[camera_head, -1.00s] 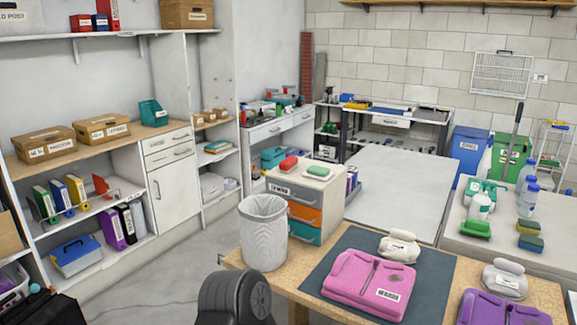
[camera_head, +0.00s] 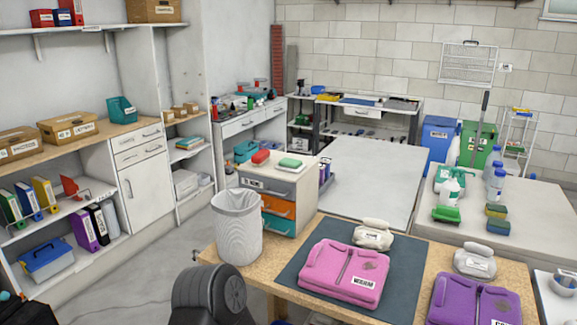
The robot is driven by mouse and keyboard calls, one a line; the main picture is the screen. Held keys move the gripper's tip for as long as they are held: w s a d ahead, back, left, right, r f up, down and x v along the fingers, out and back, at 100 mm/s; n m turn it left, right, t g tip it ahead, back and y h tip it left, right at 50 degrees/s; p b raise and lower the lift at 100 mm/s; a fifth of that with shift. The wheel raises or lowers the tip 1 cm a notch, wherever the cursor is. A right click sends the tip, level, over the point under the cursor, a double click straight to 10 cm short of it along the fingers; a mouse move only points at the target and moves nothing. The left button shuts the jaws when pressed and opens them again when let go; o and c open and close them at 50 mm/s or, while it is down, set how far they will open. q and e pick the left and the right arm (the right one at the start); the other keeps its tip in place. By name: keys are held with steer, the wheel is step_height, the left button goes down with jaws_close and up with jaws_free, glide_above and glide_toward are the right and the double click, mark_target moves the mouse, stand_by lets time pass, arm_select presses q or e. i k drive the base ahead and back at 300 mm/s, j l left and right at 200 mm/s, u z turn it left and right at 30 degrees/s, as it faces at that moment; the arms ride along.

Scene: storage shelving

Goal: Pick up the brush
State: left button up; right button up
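A small green object (camera_head: 446,214), which looks like a scrubbing brush, lies on the white-topped table (camera_head: 520,215) at the right. It is too small for me to be sure that it is the brush. Neither of my grippers shows in the head view.
A wooden table (camera_head: 258,264) in front holds a white waste bin (camera_head: 237,228), folded pink clothing (camera_head: 343,270) and purple clothing (camera_head: 474,299). Behind it is a drawer unit (camera_head: 283,188). Shelving (camera_head: 141,180) lines the left wall. Grey floor is open between them.

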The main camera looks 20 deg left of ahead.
mark_target(261, 157)
steer(key=i+j+z, duration=0.15)
steer(key=j+z, duration=0.2)
steer(key=j, duration=0.3)
steer(key=j+z, duration=0.35)
steer(key=j, duration=0.35)
